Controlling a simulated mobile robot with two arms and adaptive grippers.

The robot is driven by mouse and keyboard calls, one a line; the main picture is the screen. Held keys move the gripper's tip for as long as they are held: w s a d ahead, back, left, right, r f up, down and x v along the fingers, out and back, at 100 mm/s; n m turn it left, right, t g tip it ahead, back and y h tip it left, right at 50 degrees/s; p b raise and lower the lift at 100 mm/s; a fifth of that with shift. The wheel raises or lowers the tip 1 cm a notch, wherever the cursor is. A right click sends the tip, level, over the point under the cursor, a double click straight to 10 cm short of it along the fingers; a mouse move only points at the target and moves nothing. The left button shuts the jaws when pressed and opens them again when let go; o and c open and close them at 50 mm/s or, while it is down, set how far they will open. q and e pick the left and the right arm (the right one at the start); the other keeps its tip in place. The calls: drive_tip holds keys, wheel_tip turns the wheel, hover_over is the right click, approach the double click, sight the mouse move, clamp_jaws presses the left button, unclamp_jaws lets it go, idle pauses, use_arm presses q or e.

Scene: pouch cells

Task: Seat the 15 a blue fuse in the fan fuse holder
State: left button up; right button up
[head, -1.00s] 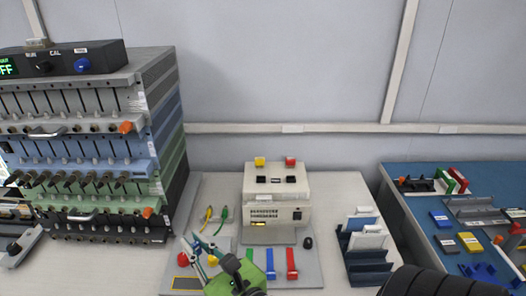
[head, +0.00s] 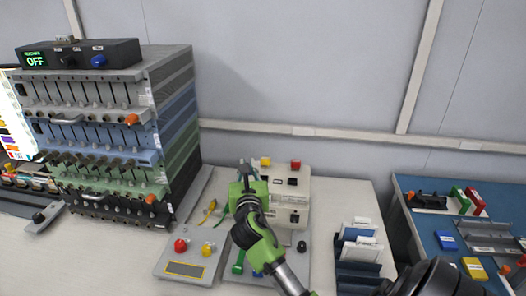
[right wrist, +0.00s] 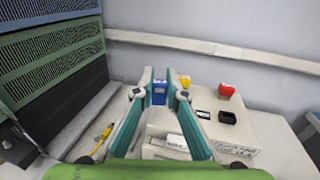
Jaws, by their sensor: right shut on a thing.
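My right gripper (head: 246,168) is raised over the left side of the beige box (head: 298,217), covering part of it. In the right wrist view, the fingertips (right wrist: 160,82) are closed on the blue fuse (right wrist: 159,92), which stands upright between them. On the box top, a black holder with an opening (right wrist: 228,117) lies right of the fingers. A smaller black and white part (right wrist: 203,114) is beside it. I cannot read which holder is the fan one.
A tall module rack (head: 165,130) is on the left. A button panel (head: 187,268) lies in front. A dark rack with white cards (head: 359,250) stands right.

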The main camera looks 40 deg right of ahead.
use_arm(q)
drive_tip(key=shift+s+r, duration=0.25)
use_arm(e)
drive_tip(key=w+d+m+g+h, duration=0.2)
drive_tip(key=d+g+h, duration=0.1)
drive_tip(key=d, duration=0.5)
drive_tip(key=shift+d+r+m, duration=0.15)
drive_tip(key=shift+r+m, duration=0.1)
drive_tip(key=shift+m, duration=0.15)
use_arm(q)
drive_tip(key=shift+s, duration=0.1)
drive_tip(key=shift+d+f+b, duration=0.15)
drive_tip(key=shift+f+b, duration=1.05)
drive_tip(key=shift+f, duration=0.15)
use_arm(e)
drive_tip(key=shift+f, duration=2.9)
use_arm(q)
drive_tip(key=shift+r+p, duration=0.95)
drive_tip(key=shift+p, duration=0.05)
drive_tip(key=shift+f+b, duration=0.9)
use_arm(e)
drive_tip(key=shift+f, duration=1.25)
